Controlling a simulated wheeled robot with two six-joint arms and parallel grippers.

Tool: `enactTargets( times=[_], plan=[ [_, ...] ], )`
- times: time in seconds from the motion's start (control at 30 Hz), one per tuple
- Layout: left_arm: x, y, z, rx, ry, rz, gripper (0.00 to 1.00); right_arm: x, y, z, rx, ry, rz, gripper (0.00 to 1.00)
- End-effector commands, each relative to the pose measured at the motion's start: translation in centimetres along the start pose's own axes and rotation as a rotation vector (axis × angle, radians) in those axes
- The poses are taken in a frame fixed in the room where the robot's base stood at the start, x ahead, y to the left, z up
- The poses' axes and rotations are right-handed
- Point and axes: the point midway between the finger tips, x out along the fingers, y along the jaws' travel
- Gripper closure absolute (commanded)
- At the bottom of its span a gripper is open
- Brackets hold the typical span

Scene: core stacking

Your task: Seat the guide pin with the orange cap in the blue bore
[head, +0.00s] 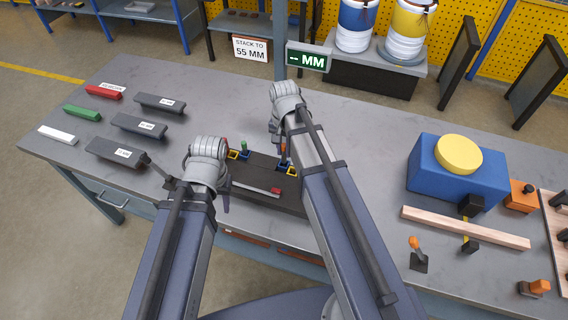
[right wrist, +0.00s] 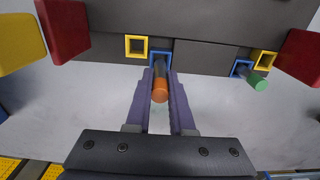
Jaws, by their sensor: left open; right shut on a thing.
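The guide pin with the orange cap (right wrist: 160,92) is between the purple fingers of my right gripper (right wrist: 159,100), which is shut on it. Its dark shaft lines up with a blue-rimmed square bore (right wrist: 161,57) in the dark block; the shaft's end shows at the bore, but I cannot tell how deep it sits. In the head view my right gripper (head: 283,150) is over the block (head: 262,202), mostly hidden by my arm. My left gripper (head: 190,186) is open, left of the block, and partly hidden by its own wrist.
A green-capped pin (right wrist: 260,84) stands at another blue bore (right wrist: 241,68). Yellow bores (right wrist: 136,45) sit beside the blue ones. Grey labelled bars (head: 139,125) lie left; a blue box (head: 457,175) and wooden bar (head: 465,228) lie right. The table's back middle is clear.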

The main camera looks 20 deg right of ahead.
Motion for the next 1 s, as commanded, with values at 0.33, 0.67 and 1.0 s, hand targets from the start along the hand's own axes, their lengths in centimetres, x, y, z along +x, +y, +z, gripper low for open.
enactTargets(
  times=[0.33, 0.67, 1.0],
  plan=[
    [1.9, 0.2, -0.1, 0.000, 0.000, 0.000, 0.55, 1.9, 0.0, 0.0, 0.000, 0.000, 0.000, 1.00],
    [3.9, 0.4, -0.2, 0.000, 0.000, 0.000, 0.55, 3.9, 0.0, 0.0, 0.000, 0.000, 0.000, 1.00],
    [4.1, 0.4, -0.2, 0.000, 0.000, 0.000, 0.55, 4.2, 0.0, 0.0, 0.000, 0.000, 0.000, 0.75]
  ],
)
